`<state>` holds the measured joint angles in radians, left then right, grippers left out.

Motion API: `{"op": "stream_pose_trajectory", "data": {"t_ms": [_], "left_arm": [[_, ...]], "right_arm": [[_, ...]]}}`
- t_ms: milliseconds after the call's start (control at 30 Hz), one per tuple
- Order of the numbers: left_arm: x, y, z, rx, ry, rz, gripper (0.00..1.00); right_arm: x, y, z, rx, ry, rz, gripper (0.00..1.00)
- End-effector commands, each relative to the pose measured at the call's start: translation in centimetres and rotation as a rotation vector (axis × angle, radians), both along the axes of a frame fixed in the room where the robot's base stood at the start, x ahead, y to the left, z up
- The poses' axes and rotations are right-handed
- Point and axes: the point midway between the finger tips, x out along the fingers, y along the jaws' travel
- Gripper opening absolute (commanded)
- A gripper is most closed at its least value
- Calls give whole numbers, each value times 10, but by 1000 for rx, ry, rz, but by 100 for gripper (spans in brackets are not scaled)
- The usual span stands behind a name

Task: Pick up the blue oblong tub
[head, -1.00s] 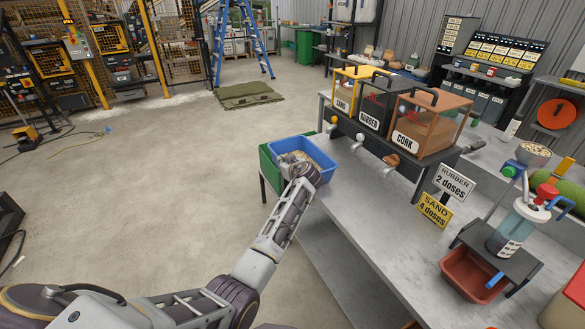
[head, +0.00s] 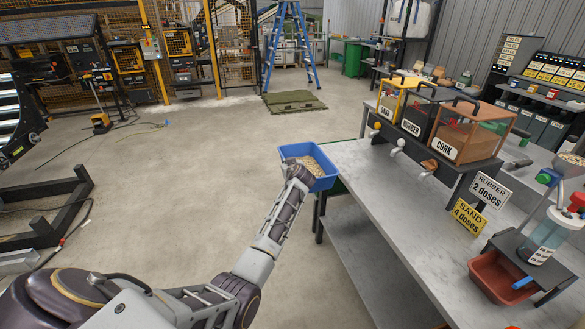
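The blue oblong tub (head: 322,183) hangs in the air just left of the table's far left corner, nearly level, with tan loose material inside. My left gripper (head: 292,164) is at the tub's near left side, with a finger showing inside the rim. It looks shut on the tub's wall; the wrist hides part of the grip. My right gripper is out of view.
A dark metal frame (head: 75,205) is at left. Open floor lies between.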

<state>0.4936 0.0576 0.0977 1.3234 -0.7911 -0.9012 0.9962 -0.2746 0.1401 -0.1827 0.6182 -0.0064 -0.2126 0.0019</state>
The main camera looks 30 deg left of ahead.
Motion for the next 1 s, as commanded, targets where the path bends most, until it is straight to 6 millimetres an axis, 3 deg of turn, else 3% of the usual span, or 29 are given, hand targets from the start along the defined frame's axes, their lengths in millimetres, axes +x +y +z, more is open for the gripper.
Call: {"op": "stream_pose_trajectory", "data": {"t_ms": [600,1000], "left_arm": [[0,4,2,0,-3,-2,0],[1,3,6,1,-5,-4,0]], "right_arm": [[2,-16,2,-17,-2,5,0],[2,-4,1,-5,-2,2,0]]}}
